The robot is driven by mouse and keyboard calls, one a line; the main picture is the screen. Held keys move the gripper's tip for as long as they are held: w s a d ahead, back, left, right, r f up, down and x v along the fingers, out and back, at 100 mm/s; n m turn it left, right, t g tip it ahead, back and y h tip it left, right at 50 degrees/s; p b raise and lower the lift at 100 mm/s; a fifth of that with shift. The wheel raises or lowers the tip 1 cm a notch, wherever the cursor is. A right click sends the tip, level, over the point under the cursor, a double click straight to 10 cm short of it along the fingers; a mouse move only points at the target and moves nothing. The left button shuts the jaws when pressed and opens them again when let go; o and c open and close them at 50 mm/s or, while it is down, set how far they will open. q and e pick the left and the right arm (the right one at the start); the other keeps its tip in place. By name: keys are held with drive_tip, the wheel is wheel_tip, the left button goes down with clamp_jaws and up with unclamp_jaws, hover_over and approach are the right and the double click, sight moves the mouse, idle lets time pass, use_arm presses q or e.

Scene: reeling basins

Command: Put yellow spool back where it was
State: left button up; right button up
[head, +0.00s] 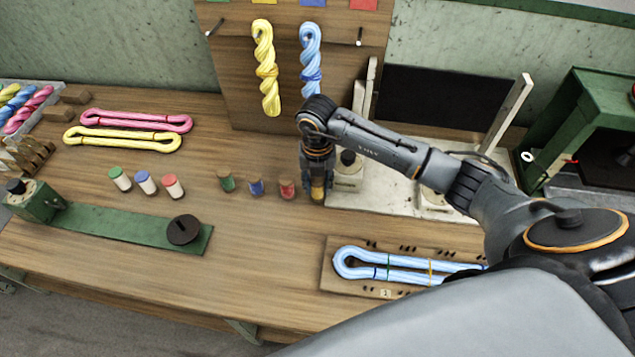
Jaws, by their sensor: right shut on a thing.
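I cannot tell whether the yellow spool touches the table. My left gripper is not in view.
White cylinders with green, blue and red tops (172,187) stand farther left. A pale machine base (350,200) is close right of the gripper. A board with a blue skein (360,262) lies in front. Yellow (266,70) and blue (311,60) skeins hang behind. The table's front middle is clear.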

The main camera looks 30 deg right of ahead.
sight(317, 180)
drive_tip(key=o, duration=1.1)
drive_tip(key=shift+o, duration=0.2)
drive_tip(key=shift+r+p, duration=0.4)
drive_tip(key=shift+p, duration=0.05)
wheel_tip(317, 180, up, 12)
drive_tip(key=b, duration=0.3)
drive_tip(key=shift+r, duration=0.2)
